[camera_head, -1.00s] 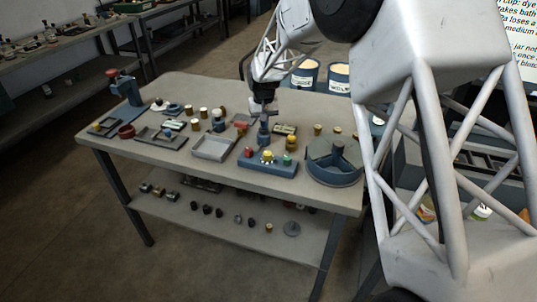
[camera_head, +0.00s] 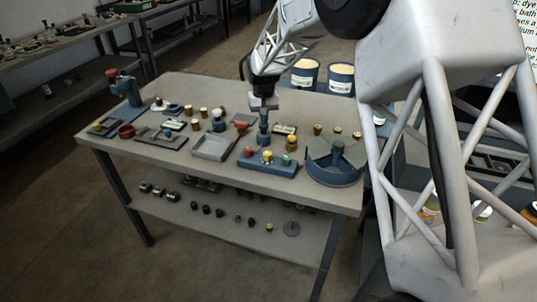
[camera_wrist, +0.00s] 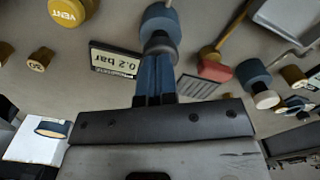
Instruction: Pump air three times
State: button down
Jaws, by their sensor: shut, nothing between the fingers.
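My gripper (camera_head: 263,112) is shut and empty, pointing down over the back middle of the table. In the wrist view its blue fingers (camera_wrist: 156,82) reach to the grey top of a blue upright pump-like piece (camera_wrist: 160,22). Whether the fingertips touch that top or hover just above it I cannot tell. A small display reading 0.2 bar (camera_wrist: 115,60) lies beside it; it also shows in the head view (camera_head: 284,129). A yellow knob marked VENT (camera_wrist: 70,9) is near the display.
In front of the gripper is a blue block with red, yellow and green knobs (camera_head: 267,165). A round blue device (camera_head: 335,174) stands right, and a grey tray (camera_head: 213,147) left. Several small parts crowd the table. The front edge strip is clear.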

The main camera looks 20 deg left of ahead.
jog(key=shift+r, duration=2)
notch_tip(320, 180, up, 5)
jog(key=shift+f, duration=0.2)
jog(key=shift+f, duration=0.1)
jog(key=shift+f, duration=3.2)
